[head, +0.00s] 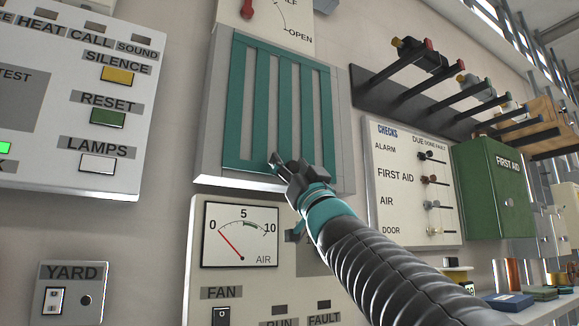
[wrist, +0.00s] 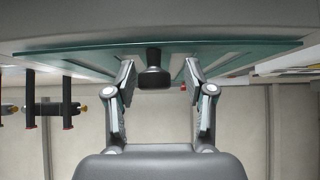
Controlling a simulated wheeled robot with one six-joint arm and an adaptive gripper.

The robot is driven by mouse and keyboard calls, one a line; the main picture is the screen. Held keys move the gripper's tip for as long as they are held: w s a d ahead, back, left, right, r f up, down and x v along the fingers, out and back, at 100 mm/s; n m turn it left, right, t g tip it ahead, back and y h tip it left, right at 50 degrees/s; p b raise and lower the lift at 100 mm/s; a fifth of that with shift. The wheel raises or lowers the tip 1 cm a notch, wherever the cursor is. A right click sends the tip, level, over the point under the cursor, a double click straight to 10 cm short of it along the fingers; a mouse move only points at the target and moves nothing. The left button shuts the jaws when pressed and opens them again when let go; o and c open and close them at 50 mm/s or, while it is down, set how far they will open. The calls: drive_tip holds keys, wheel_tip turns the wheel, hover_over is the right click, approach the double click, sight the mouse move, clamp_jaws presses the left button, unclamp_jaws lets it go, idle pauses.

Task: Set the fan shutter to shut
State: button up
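The fan shutter (head: 246,105) is a teal panel of upright slats in a pale grey frame on the wall. Its slats look nearly flat in the head view. In the wrist view the teal shutter (wrist: 235,52) lies across the top, with a dark knob (wrist: 153,78) standing out from it. My gripper (head: 282,164) is at the shutter's lower edge. In the wrist view my gripper (wrist: 158,80) is open, one finger on each side of the knob, with gaps showing. The knob is hidden behind my gripper in the head view.
Below are an AIR gauge (head: 240,236) and a FAN switch (head: 221,316).

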drive_tip(key=shift+d+f, duration=0.1)
drive_tip(key=v, duration=1.1)
drive_tip(key=shift+s+f, duration=0.3)
drive_tip(key=shift+d, duration=0.1)
